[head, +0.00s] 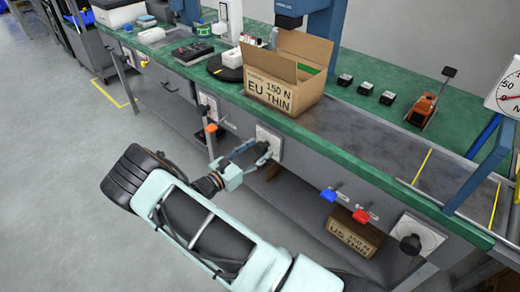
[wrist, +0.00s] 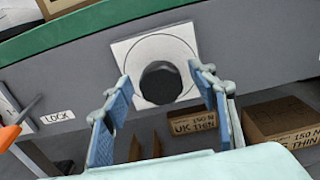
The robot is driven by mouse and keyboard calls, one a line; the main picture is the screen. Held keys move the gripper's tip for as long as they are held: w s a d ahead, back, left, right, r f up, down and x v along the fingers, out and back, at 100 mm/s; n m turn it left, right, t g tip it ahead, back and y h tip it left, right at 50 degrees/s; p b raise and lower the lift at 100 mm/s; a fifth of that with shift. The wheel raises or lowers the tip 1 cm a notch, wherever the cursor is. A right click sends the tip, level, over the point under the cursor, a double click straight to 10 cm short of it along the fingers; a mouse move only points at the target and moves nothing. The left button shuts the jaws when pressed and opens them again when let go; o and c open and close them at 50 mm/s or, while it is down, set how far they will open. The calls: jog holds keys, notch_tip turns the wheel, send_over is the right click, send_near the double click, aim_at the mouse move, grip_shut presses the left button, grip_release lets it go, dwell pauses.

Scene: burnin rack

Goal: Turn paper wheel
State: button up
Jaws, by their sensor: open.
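A round black knob (wrist: 160,82) sits on a white square plate (wrist: 183,38) with a circle drawn on it, on the grey bench front. I take this knob for the paper wheel, though no label for it is readable. My gripper (wrist: 162,92) is open, its two blue-padded fingers to the left and right of the knob in the wrist view. I cannot tell whether either finger touches it. In the head view my gripper (head: 254,155) is at the white plate (head: 268,138), and its fingers hide most of the knob.
An orange lever (wrist: 10,136) by a LOCK label is left of the knob. A carton (head: 283,80) marked EU THIN stands above; cartons (wrist: 285,120) sit below.

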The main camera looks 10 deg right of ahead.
jog(key=shift+w+d, duration=0.45)
jog(key=shift+d, duration=0.1)
jog(key=c, duration=1.1)
jog(key=shift+m, duration=0.3)
